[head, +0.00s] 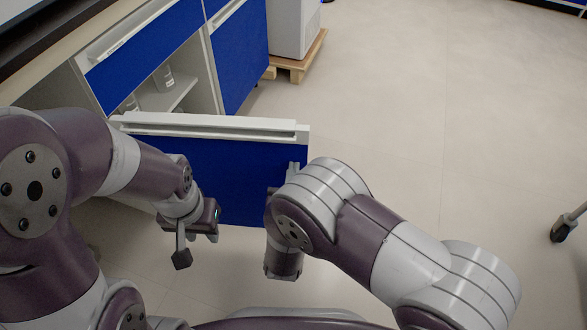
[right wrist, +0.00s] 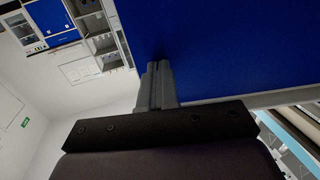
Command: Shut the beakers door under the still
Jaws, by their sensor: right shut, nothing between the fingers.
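The blue door (head: 240,180) with a white top edge stands swung open from the cabinet in the head view. Behind it the compartment is open, and a beaker (head: 163,78) stands on its shelf (head: 170,97). My right gripper (head: 293,170) is at the door's free end, partly hidden by my right arm. In the right wrist view its fingers (right wrist: 157,84) are shut and empty, close to the blue panel (right wrist: 215,45); whether they touch it I cannot tell.
Another blue cabinet front (head: 240,55) stands further along the row. A white appliance (head: 295,25) rests on a wooden pallet (head: 300,62) beyond it. The floor (head: 430,120) to the right is clear, apart from a caster wheel (head: 562,231) at the right edge.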

